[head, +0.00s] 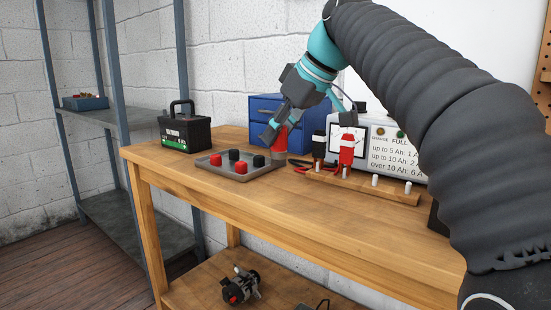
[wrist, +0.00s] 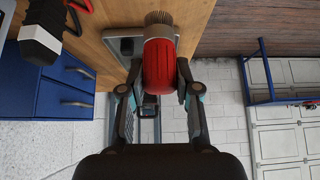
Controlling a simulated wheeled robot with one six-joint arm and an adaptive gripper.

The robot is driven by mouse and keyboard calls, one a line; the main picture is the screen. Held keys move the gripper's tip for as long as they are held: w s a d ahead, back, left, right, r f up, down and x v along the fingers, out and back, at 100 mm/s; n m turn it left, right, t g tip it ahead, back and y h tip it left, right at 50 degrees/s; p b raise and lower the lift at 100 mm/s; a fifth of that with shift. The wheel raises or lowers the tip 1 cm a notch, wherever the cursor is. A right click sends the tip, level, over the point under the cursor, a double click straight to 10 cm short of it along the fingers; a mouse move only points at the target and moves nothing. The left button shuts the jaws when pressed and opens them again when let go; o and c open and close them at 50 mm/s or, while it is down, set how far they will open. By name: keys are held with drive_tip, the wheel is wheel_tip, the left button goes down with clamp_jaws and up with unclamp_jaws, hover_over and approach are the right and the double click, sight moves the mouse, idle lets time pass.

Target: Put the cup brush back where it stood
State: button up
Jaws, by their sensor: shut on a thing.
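The cup brush has a red body (head: 281,138) and grey-brown bristles, which face down in the head view. In the wrist view the brush (wrist: 160,62) is between the two fingers, bristles away from my palm. My gripper (head: 274,134) is shut on its red body, at the back of the bench beside the tray's right end; it also shows in the wrist view (wrist: 158,88). I cannot tell whether the bristles touch the bench. A wooden rail (head: 335,186) with several pale pegs lies to the right.
The grey tray (head: 211,165) holds red and black knobs. A battery (head: 185,132) stands left. The blue drawer cabinet (head: 264,108), charger (head: 400,152), black clamp (head: 319,146) and red clamp (head: 347,150) are close behind and right of my gripper. The bench front (head: 280,205) is clear.

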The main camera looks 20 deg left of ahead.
sight(277, 150)
drive_tip(key=shift+a+f, duration=0.2)
drive_tip(key=shift+a, duration=0.1)
drive_tip(key=shift+f, duration=0.25)
drive_tip(key=shift+f+b, duration=0.85)
drive_tip(key=shift+f, duration=0.9)
drive_tip(key=shift+f, duration=0.15)
drive_tip(key=o, duration=1)
drive_tip(key=shift+d+r, duration=0.1)
drive_tip(key=shift+r, duration=0.35)
drive_tip(key=p+v, duration=0.3)
drive_tip(key=v, duration=0.8)
drive_tip(key=shift+s+d+r, duration=0.1)
drive_tip(key=shift+s+d, duration=0.05)
